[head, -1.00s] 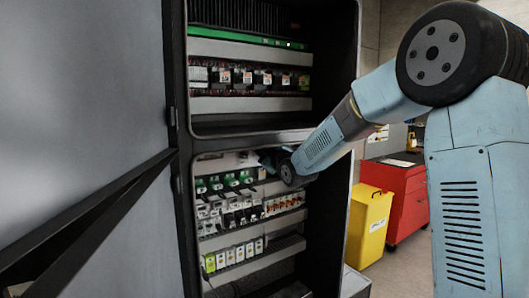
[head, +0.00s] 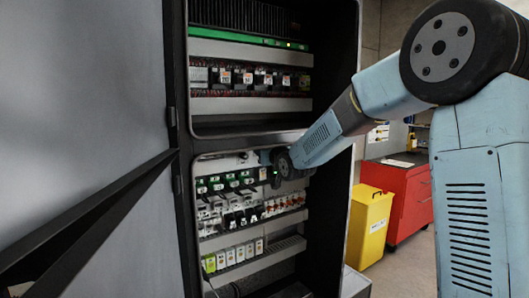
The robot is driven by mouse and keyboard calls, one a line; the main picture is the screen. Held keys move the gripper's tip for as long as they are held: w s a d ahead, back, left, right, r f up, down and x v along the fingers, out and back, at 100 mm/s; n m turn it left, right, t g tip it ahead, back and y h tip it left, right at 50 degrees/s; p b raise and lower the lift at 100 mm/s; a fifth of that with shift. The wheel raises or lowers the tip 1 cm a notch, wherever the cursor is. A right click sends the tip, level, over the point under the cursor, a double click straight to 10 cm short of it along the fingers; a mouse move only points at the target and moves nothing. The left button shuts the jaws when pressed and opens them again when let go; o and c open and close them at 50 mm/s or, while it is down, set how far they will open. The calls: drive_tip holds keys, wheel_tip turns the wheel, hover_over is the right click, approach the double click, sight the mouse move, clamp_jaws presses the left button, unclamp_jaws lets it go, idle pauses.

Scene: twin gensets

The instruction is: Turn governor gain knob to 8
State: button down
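The open control cabinet (head: 350,60) shows several rows of electrical modules. I cannot make out the governor gain knob or its scale in the head view. My arm reaches in from the right, and its end with my gripper (head: 272,174) is at the right part of the lower bay's upper edge, in front of the pale mounting panel (head: 228,163). The gripper's fingers are small, dark and partly hidden by my wrist. I cannot tell whether they are open or shut, or whether they touch anything.
Green-and-black modules (head: 225,183) and a row of small breakers (head: 283,204) sit just below my wrist. The cabinet door (head: 80,120) stands at left with a dark diagonal bar (head: 90,215). A yellow bin (head: 375,225) and a red cabinet (head: 408,200) stand at right.

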drive_tip(key=shift+w+d, duration=0.1)
drive_tip(key=shift+d, duration=0.05)
idle(0.4)
drive_tip(key=c, duration=0.9)
unclamp_jaws()
drive_tip(key=shift+c, duration=0.2)
drive_tip(key=v, duration=0.7)
drive_tip(key=shift+s, duration=0.25)
drive_tip(key=shift+f, duration=0.1)
